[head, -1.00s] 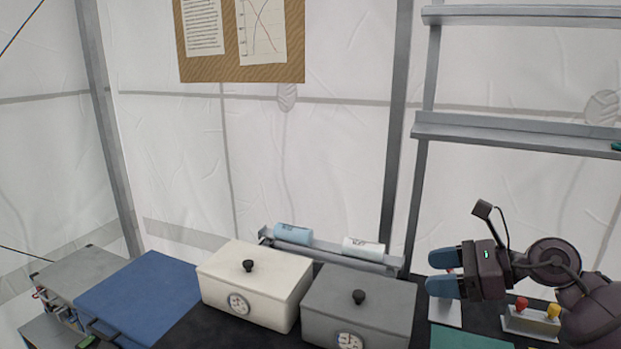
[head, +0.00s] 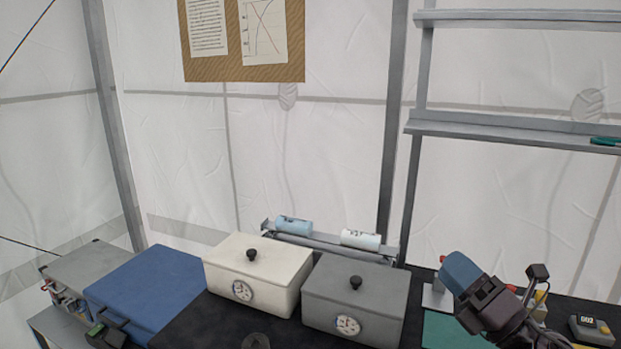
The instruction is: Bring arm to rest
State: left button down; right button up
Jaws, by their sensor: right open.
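My right gripper (head: 461,271) shows at the lower right, its blue fingers pointing up and to the left. It is open, and I see nothing held in it. The fingers overlap each other from this angle, so the gap between them is hidden. My right arm comes in from the bottom right. My left gripper is not in view.
A cream box (head: 270,262) and a grey box (head: 378,290), both with knobs and dials, stand left of the gripper. Behind them a rail holds a blue roll (head: 294,225) and a white roll (head: 360,240). A blue case (head: 150,290) is at left; a display device (head: 591,330) at right.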

jog(key=s+d+f+m+g+h, duration=0.2)
jog(key=s+d+f+m+h, duration=0.25)
jog(key=f+m+h, duration=0.65)
jog(key=s+d+f+m+g+h, duration=0.1)
jog(key=s+d+f+m+h, duration=0.5)
jog(key=m, duration=0.9)
jog(key=s+a+f+m+g+y, duration=0.1)
jog(key=s+a+f+m+g, duration=0.2)
jog(key=s+f+g, duration=0.4)
jog(key=s+a+f+m+g+y, duration=0.1)
jog(key=s+a+f+m+g, duration=0.25)
jog(key=s, duration=0.55)
jog(key=w+f+t+b, duration=0.3)
jog(key=f+b, duration=0.2)
jog(key=f, duration=0.5)
jog(key=w+f+t+y+b, duration=0.1)
jog(key=w+f+t+b, duration=0.2)
jog(key=f, duration=0.8)
jog(key=shift+d+f+n+b, duration=0.15)
jog(key=shift+d+n+b, duration=0.3)
jog(key=shift+b, duration=0.6)
jog(key=shift+w+t, duration=0.1)
jog(key=shift+t, duration=0.15)
